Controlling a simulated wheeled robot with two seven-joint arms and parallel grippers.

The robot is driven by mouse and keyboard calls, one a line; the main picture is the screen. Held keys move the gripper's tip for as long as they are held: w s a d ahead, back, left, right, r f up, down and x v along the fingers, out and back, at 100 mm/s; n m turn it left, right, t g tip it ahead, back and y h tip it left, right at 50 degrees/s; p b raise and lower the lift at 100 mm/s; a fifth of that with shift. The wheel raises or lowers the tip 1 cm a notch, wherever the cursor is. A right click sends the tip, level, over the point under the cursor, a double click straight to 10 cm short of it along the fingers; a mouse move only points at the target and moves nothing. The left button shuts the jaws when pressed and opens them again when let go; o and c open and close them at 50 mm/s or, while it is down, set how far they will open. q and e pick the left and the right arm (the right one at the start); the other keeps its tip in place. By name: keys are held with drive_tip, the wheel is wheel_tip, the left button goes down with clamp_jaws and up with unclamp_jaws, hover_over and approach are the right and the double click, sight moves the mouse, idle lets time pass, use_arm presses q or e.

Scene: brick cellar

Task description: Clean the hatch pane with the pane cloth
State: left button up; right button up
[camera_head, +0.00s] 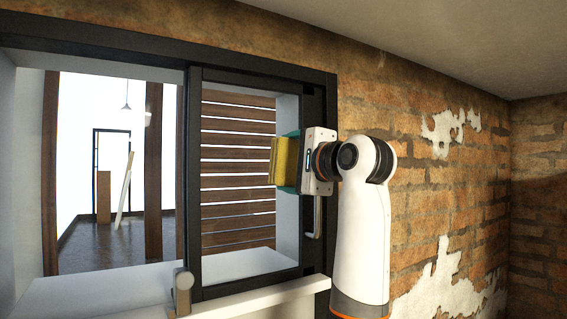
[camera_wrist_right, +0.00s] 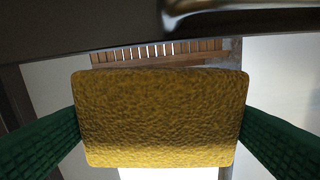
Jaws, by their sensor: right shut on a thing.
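The pane cloth (camera_head: 279,163) is a thick yellow block with a rough surface. My right gripper (camera_head: 291,161) is shut on it, with a green finger on each side. The wrist view shows the cloth (camera_wrist_right: 160,118) broad face on between the fingers. The hatch pane (camera_head: 236,215) is clear glass in a dark frame, with brown slats showing behind it. The cloth is in front of the pane's right edge; I cannot tell whether it touches the glass. My right gripper hides part of the frame's right side. My left gripper is not in view.
A dark outer frame (camera_head: 90,38) surrounds the whole hatch. A white sill (camera_head: 240,300) runs below, with a grey knob-like part (camera_head: 182,292) at the middle post. A brick wall (camera_head: 440,190) with pale patches lies to the right, under a low ceiling (camera_head: 440,40).

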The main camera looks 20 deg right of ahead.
drive_tip(key=shift+s+f+b, duration=0.1)
drive_tip(key=shift+s+b, duration=0.5)
drive_tip(key=shift+s, duration=0.15)
drive_tip(key=shift+s+d+b, duration=0.25)
drive_tip(key=shift+s+b, duration=0.2)
drive_tip(key=shift+s, duration=0.65)
drive_tip(key=shift+s+d+b, duration=0.2)
drive_tip(key=shift+s+b, duration=0.2)
drive_tip(key=shift+s, duration=0.65)
drive_tip(key=s, duration=0.1)
drive_tip(key=s+b, duration=0.1)
drive_tip(key=s, duration=0.1)
drive_tip(key=shift+d, duration=0.3)
drive_tip(key=shift+w, duration=0.1)
